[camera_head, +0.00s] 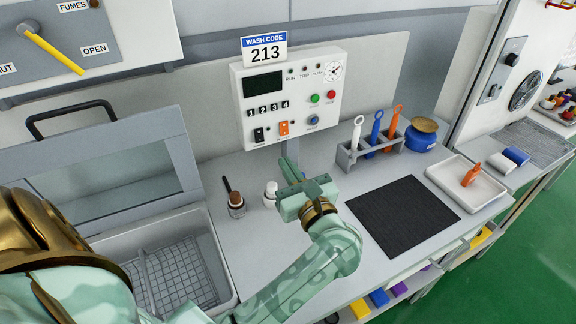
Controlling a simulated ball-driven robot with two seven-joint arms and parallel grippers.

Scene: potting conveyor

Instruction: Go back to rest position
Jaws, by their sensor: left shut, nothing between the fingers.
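My left gripper (290,168) is shut and empty. Its pale green arm comes in from the lower left and reaches over the middle of the bench. The fingers point away from me, in the picture just below the white control panel (288,98). I cannot tell whether they touch its post. A small white bottle (270,194) stands just left of the gripper and is partly hidden by it. My right gripper is not in view.
An open washer (226,262) with a wire basket is at left. A brown-capped bottle (236,204), tool rack (346,158), blue jar (420,138), black mat (404,215) and white tray (440,172) stand on the bench. A fumes lever (55,52) is upper left.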

